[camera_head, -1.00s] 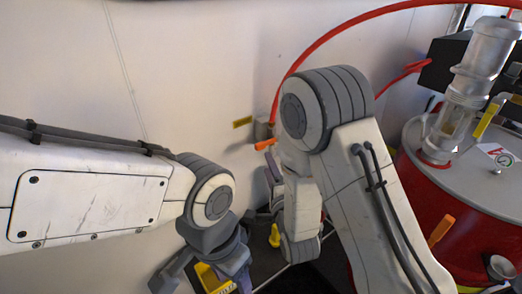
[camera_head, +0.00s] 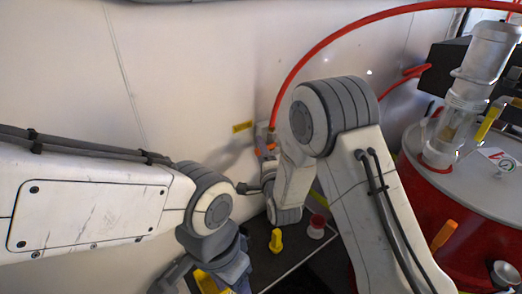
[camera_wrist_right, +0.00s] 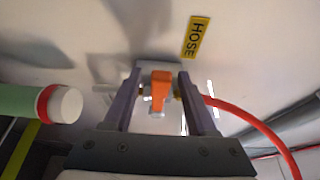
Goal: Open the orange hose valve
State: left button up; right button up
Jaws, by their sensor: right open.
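The orange valve handle (camera_wrist_right: 159,86) sits on a small grey valve fitting at the white wall. It lies between the two purple-grey fingers of my right gripper (camera_wrist_right: 160,92) in the right wrist view. The fingers are open, one on each side, and I cannot tell whether they touch it. In the head view only a little of the orange handle (camera_head: 270,148) shows beside my right arm, and most of the right gripper is hidden. My left gripper (camera_head: 205,278) is low at the bottom edge, partly cut off, and its jaws are unclear.
A yellow HOSE label (camera_wrist_right: 196,37) is on the wall near the valve. A red hose (camera_head: 340,38) arcs from the valve to the right. A red tank (camera_head: 455,215) stands at right. A green cylinder with a white-and-red end (camera_wrist_right: 65,103) is left of my right gripper.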

grip_shut()
dwell(1.4)
